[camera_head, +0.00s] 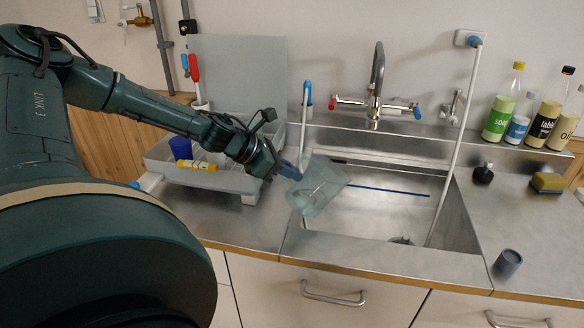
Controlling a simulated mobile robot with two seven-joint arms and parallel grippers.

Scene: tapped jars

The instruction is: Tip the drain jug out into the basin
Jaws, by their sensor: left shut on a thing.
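The clear, pale jug (322,190) is tilted well over, above the left part of the steel sink basin (385,208). My left gripper (289,171) reaches in from the left and is shut on the jug at its left side. The jug's lower part hangs near the basin's left front edge; whether it touches the edge I cannot tell. Whether liquid is in it or running out is too unclear to see. My right gripper is not in view.
A tap (376,88) stands behind the basin and a white hose (456,140) runs down into it. A grey rack (215,178) with a blue cup is at the left. Several bottles (500,105) stand at the back right. A small grey cup (508,264) is at the front right.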

